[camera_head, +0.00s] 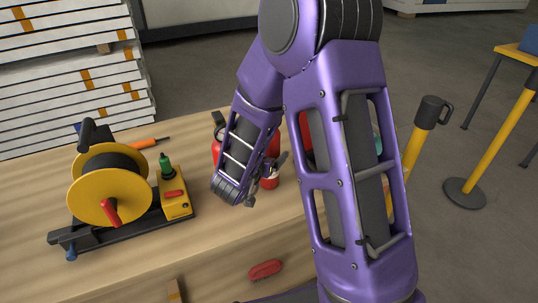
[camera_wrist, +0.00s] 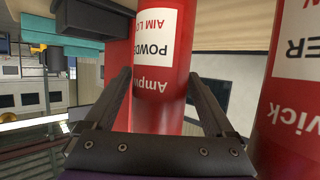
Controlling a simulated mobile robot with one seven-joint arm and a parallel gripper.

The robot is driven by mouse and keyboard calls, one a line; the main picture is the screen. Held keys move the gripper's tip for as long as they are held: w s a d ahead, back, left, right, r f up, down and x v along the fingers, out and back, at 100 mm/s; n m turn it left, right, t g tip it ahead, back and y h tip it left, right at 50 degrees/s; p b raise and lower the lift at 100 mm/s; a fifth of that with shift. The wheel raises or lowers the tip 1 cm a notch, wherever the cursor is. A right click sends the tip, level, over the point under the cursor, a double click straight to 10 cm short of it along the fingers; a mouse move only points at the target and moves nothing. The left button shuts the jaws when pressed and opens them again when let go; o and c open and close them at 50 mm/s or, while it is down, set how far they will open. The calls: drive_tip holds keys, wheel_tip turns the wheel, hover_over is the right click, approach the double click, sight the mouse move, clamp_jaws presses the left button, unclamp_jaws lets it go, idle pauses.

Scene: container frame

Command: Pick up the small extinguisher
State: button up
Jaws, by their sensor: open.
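In the wrist view, a red extinguisher (camera_wrist: 160,105) with a white label stands between the two dark fingers of my gripper (camera_wrist: 158,78). The fingers are open, one on each side of it; I cannot tell whether either touches it. A second red extinguisher (camera_wrist: 285,125) is at the right edge, outside the fingers, and looks larger or closer. In the head view, red extinguisher parts (camera_head: 216,152) show beside my arm on the wooden table (camera_head: 225,225). My arm hides most of them, and the fingertips are not clear there.
A yellow cable reel (camera_head: 110,190) on a black base stands at the table's left. An orange-handled screwdriver (camera_head: 148,143) lies behind it. A red object (camera_head: 265,269) is on the table's front side. White stacked panels (camera_head: 75,75) rise behind; yellow posts (camera_head: 495,135) stand right.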

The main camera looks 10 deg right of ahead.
clamp_jaws()
drive_tip(key=shift+r, duration=0.15)
idle(0.4)
drive_tip(key=shift+r, duration=0.15)
